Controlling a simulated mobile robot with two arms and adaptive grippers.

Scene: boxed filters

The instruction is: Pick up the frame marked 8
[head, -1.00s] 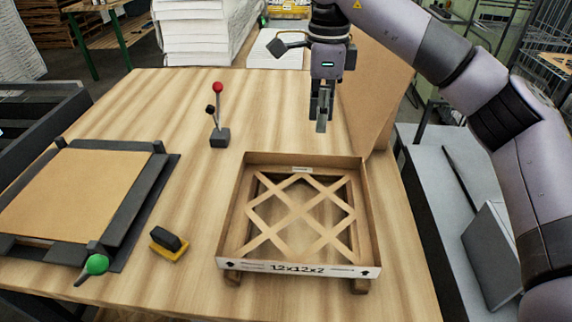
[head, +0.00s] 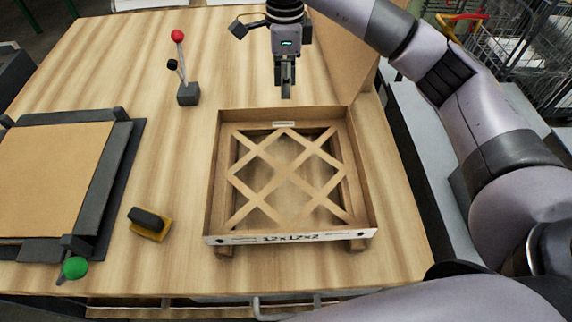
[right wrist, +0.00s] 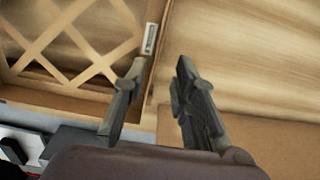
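A brown cardboard filter frame (head: 213,185) with a lattice top lies on the bench, raised on small wooden blocks. Its white front strip reads 12x12x2; I see no legible 8. A small pale label (head: 283,124) sits on its far inner side and also shows in the right wrist view (right wrist: 150,38). My right gripper (head: 286,94) points down just beyond the frame's far edge. My left gripper is out of view.
A red-knobbed lever (head: 188,95) stands left of my gripper. A black-framed fixture (head: 113,190) with a brown panel, a green knob (head: 75,268) and a black-and-yellow block (head: 149,223) are at left. A cardboard sheet (head: 345,55) leans behind the frame.

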